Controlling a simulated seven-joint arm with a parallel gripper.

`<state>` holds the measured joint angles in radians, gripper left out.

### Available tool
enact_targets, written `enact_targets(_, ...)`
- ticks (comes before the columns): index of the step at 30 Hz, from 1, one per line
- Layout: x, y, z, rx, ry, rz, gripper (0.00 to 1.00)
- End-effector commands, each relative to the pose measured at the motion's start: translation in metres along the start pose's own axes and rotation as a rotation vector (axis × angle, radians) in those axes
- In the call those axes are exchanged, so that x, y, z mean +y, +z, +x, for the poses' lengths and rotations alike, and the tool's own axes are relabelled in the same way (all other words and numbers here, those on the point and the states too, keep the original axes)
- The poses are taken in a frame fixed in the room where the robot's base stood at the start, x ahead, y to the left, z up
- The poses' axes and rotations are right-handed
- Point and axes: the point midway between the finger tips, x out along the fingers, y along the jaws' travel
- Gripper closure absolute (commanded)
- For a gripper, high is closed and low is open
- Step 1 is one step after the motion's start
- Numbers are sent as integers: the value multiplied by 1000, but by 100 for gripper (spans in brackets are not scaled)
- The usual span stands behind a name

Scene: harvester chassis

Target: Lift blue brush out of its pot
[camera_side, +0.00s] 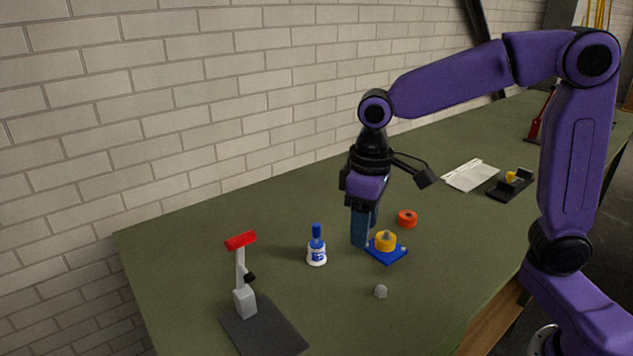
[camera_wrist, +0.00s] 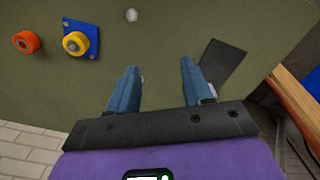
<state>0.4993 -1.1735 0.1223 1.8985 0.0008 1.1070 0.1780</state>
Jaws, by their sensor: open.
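The blue brush (camera_side: 317,232) stands upright in its white pot (camera_side: 317,257) with a blue label, on the green table in the side view. I do not see the brush or pot in the wrist view. My gripper (camera_side: 362,242) points down, to the right of the brush and apart from it, near the blue plate. In the wrist view the two blue fingers of my gripper (camera_wrist: 158,68) are apart, with only bare green table showing between them.
A blue plate (camera_side: 392,257) carries a yellow ring (camera_side: 386,241), with an orange ring (camera_side: 407,219) behind. A grey knob (camera_side: 380,291) lies in front. A red-topped grey stand (camera_side: 244,300) rises by a dark mat (camera_side: 268,332) at left. A brick wall (camera_side: 180,120) borders the table.

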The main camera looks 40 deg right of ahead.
Motion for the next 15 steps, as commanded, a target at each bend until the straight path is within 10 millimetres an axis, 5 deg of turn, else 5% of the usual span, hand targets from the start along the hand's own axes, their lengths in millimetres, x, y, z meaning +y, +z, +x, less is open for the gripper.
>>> enact_targets(9,54,-92,-1,-9,5,307,50)
enact_targets(15,86,-124,2,-12,6,444,50)
